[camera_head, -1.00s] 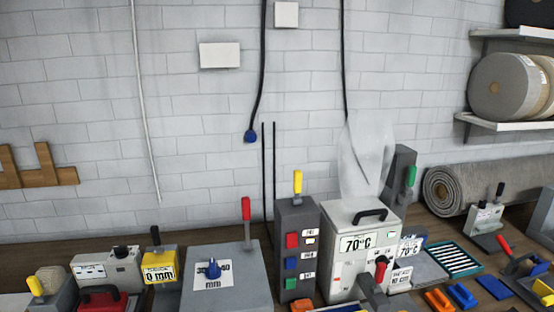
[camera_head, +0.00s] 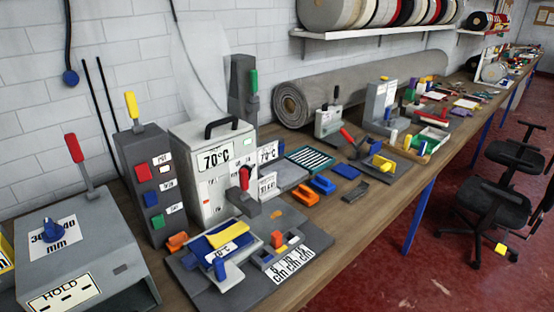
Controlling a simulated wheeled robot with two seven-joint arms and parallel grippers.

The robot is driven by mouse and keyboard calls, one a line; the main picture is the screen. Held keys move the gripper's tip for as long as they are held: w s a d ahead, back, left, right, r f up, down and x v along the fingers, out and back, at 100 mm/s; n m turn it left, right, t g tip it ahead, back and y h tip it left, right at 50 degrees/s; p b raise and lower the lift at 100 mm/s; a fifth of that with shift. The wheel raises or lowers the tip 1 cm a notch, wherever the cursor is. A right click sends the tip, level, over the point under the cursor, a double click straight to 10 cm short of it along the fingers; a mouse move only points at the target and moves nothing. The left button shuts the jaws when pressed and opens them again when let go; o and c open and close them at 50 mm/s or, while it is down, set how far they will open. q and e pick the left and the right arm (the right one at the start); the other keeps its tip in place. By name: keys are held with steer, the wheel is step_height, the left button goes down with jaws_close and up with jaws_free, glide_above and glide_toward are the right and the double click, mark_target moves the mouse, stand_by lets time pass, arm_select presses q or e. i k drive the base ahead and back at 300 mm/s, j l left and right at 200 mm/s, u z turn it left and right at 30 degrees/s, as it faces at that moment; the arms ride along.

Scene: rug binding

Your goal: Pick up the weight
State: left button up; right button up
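No thing in view can be told for certain as the weight. A yellow-handled tool (camera_head: 383,163) sits on a grey plate farther along the bench. Neither of my grippers shows in the head view, so whether they hold anything is hidden.
A white 70°C box (camera_head: 212,165), a grey button box (camera_head: 152,190) and a HOLD machine (camera_head: 85,250) crowd the near left. A rolled grey rug (camera_head: 360,88) lies along the wall. Black chairs (camera_head: 495,195) stand on the red floor, right of the bench.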

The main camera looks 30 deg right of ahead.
mark_target(323, 185)
steer(key=z, duration=1.3)
steer(key=i+l+u, duration=0.1)
steer(key=u, duration=1.2)
steer(key=l+u, duration=0.25)
steer(key=l, duration=0.15)
steer(key=l+u, duration=0.2)
steer(key=l, duration=0.2)
steer(key=k+l+u, duration=0.25)
steer(key=l, duration=0.15)
steer(key=l+u, duration=0.25)
steer(key=l, duration=0.15)
steer(key=k+l+u, duration=0.2)
steer(key=l, duration=0.15)
steer(key=k+l+u, duration=0.1)
steer(key=l+u, duration=0.15)
steer(key=l, duration=0.15)
